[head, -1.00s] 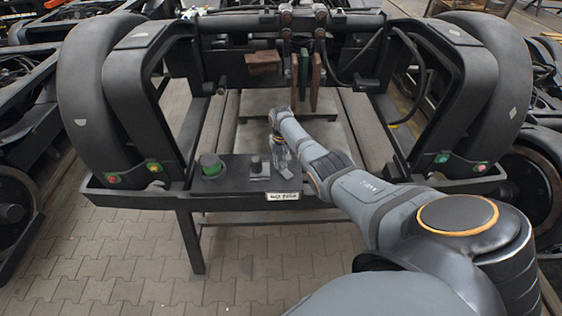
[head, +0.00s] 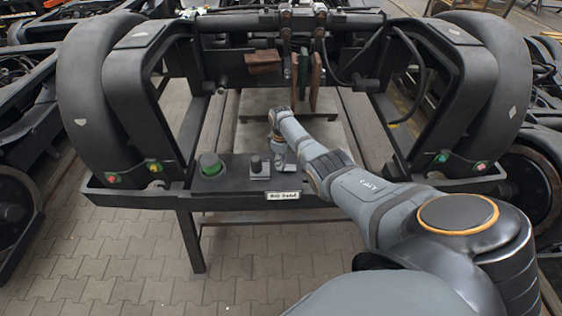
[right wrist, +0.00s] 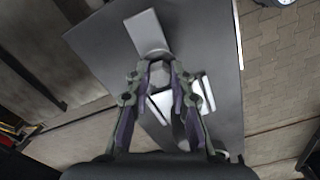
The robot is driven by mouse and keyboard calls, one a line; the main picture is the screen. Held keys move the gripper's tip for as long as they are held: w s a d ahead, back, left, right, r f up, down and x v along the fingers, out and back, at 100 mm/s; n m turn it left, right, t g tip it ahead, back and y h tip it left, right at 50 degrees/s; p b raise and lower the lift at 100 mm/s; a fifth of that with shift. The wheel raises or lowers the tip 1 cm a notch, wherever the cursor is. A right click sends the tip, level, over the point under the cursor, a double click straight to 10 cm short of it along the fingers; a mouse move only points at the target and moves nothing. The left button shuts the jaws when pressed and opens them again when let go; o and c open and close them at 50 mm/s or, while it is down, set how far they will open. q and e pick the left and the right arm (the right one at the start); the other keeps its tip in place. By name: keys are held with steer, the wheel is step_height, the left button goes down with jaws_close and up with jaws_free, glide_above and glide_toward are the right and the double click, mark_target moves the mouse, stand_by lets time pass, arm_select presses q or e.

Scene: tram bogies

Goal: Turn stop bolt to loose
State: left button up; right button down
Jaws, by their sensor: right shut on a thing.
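The stop bolt (right wrist: 160,72) shows in the right wrist view as a grey hex head between my fingertips. My right gripper (right wrist: 160,74) is shut on it from above. A light grey flat plate (right wrist: 146,30) sticks out from the bolt head towards the top of that view. In the head view my right gripper (head: 279,157) is at the shelf, just right of a black knob (head: 256,164), and it hides the bolt there. My left gripper is not in view.
A pale bracket (right wrist: 206,93) lies beside the bolt. Wheel arches flank the shelf.

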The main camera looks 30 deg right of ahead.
steer(key=shift+n, duration=1.5)
steer(key=c, duration=1.2)
jaws_free()
steer(key=shift+r, duration=0.15)
step_height(320, 180, up, 12)
steer(key=shift+f, duration=0.1)
steer(key=shift+f, duration=0.1)
